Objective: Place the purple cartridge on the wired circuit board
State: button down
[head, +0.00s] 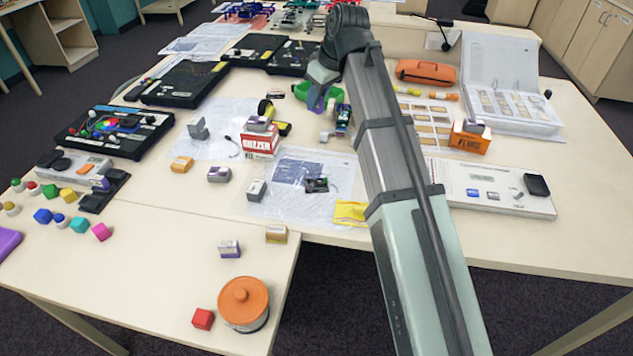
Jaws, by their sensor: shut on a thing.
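My gripper (318,92) is at the far end of my arm, above the back middle of the table. It is small and partly hidden by my wrist. It is shut, and a purple piece, seemingly the purple cartridge (313,100), shows at its tip; its outline is unclear. A black board with coloured wires (115,130) lies at the left. A small dark circuit board with a thin wire (316,185) lies on a clear plastic sheet, nearer the camera than my gripper. I cannot tell which is the wired circuit board. My gripper is apart from both.
Purple-marked blocks stand near the middle (219,174) and front (229,249). A red box (261,143), an orange box (470,140), a white panel (500,188) and an open binder (510,80) stand around. An orange-lidded jar (244,300) is in front.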

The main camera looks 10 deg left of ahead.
jog(key=s+d+f+n+g, duration=0.1)
jog(key=s+d+f+n, duration=0.2)
jog(key=s, duration=0.7)
jog(key=n+g, duration=0.1)
jog(key=n, duration=0.2)
send_over(319, 186)
jog(key=shift+y, duration=0.3)
jog(key=shift+f, duration=5)
jog(key=shift+f, duration=0.55)
jog(key=c, duration=1)
grip_release()
jog(key=shift+w+r, duration=0.1)
jog(key=shift+r, duration=0.35)
jog(key=v, duration=1.2)
jog(key=shift+a+r, duration=0.1)
jog(key=shift+r, duration=0.1)
jog(key=shift+w, duration=0.1)
